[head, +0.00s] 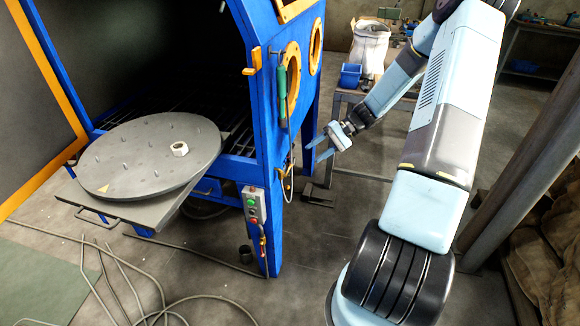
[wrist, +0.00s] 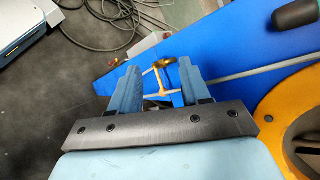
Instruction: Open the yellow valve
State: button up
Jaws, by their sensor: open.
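The yellow valve (wrist: 159,80) is a small yellow handle on a thin grey pipe, with a brass-coloured part by it, against the blue panel in the wrist view. In the head view a small yellow piece that looks like the valve (head: 286,183) shows low on the cabinet's right front post. My gripper (wrist: 160,68) is open, and the valve appears between its two blue fingers in the wrist view. I cannot tell whether the fingers reach around it. In the head view my gripper (head: 317,149) is just right of the post, fingers pointing left towards it.
The blue cabinet (head: 262,150) has yellow-rimmed round ports and a green-handled tool (head: 282,95) hanging on it. A control box (head: 254,205) sits below. A round grey turntable (head: 150,150) sticks out left.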

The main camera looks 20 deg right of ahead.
aim_at(290, 164)
jog(key=w+d+f+m+t+y, duration=0.2)
jog(key=d+f+m+t+y, duration=0.15)
jog(key=f, duration=0.25)
jog(key=w+d+f+m+t+y, duration=0.2)
jog(key=f+t, duration=0.2)
jog(key=f, duration=0.2)
jog(key=shift+h, duration=0.25)
jog(key=x, duration=1.3)
jog(key=shift+a+f, duration=0.2)
jog(key=shift+f, duration=0.1)
grip_shut()
